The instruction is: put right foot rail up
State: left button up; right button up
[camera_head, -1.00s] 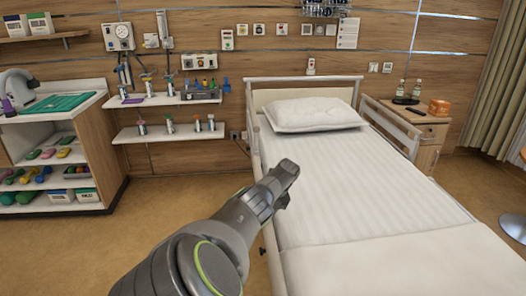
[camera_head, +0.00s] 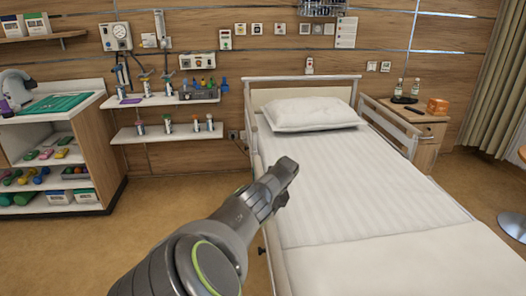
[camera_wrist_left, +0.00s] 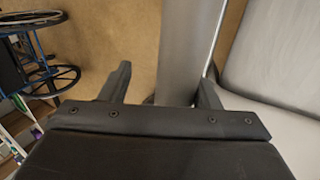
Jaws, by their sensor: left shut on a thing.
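The bed (camera_head: 350,190) stands with its head end at the far wall. My left gripper (camera_head: 287,180) is over the bed's left edge, roughly midway along it in the head view. In the left wrist view its two fingers (camera_wrist_left: 162,88) stand either side of a grey bar, the rail (camera_wrist_left: 185,45), and it is shut on this. The rail runs up and away between the fingers, beside the pale mattress (camera_wrist_left: 275,60). In the head view my arm and gripper hide the held part, so its height is hard to judge. My right gripper is not in view.
A raised rail (camera_head: 396,132) lines the bed's far right side by a bedside cabinet (camera_head: 428,145). Wall shelves (camera_head: 165,132) and a supply unit (camera_head: 95,150) stand left. Floor (camera_head: 150,215) left of the bed is clear. A wheelchair (camera_wrist_left: 40,65) shows in the wrist view.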

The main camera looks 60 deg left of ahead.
pick_arm(q)
jog(key=shift+a+r, duration=0.15)
jog(key=shift+r, duration=0.05)
jog(key=b+v, duration=0.1)
jog(key=v, duration=1)
jog(key=shift+w+d+r, duration=0.15)
jog(key=shift+d+r, duration=0.1)
